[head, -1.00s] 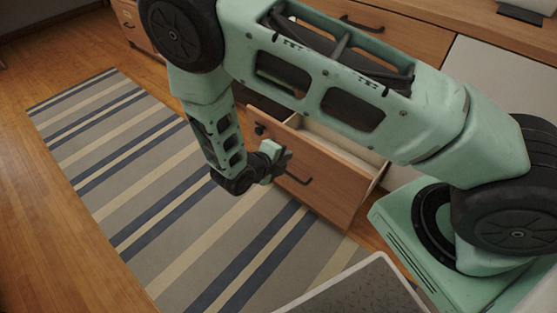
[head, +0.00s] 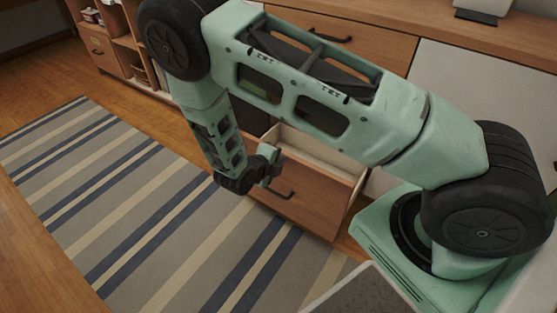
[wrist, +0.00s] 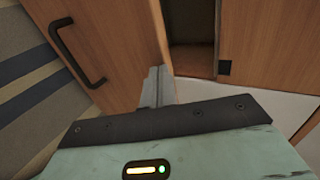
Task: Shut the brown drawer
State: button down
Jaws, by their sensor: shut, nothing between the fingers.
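The brown drawer (head: 312,208) stands pulled out from the cabinet, with its pale inside (head: 310,150) showing behind the wooden front. Its dark handle (head: 277,194) is on the front face. In the wrist view the drawer front (wrist: 120,25) fills the upper left, with the handle (wrist: 72,50) at its left. My gripper (head: 272,163) is at the left part of the drawer front, near its upper edge. In the wrist view its fingers (wrist: 157,86) are shut and empty, close to the front's edge. I cannot tell whether they touch it. My arm hides part of the drawer.
A closed upper drawer (head: 345,45) and a white panel (head: 470,85) are on the cabinet. Open shelves (head: 125,45) stand at the back left. A striped rug (head: 130,200) covers the floor before the drawer, and looks clear.

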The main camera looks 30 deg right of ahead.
jog(key=w+d+p, duration=0.2)
jog(key=w+d, duration=0.3)
jog(key=d, duration=0.8)
jog(key=w+d+p, duration=0.2)
jog(key=w+d, duration=0.3)
jog(key=d, duration=0.8)
jog(key=shift+w+d, duration=0.15)
jog(key=shift+w, duration=0.25)
jog(key=shift+d+r, duration=0.1)
jog(key=shift+r, duration=0.05)
jog(key=a+f+p+v, duration=0.1)
jog(key=p+v, duration=0.3)
jog(key=v, duration=1)
jog(key=shift+s+f, duration=0.15)
jog(key=shift+f, duration=0.55)
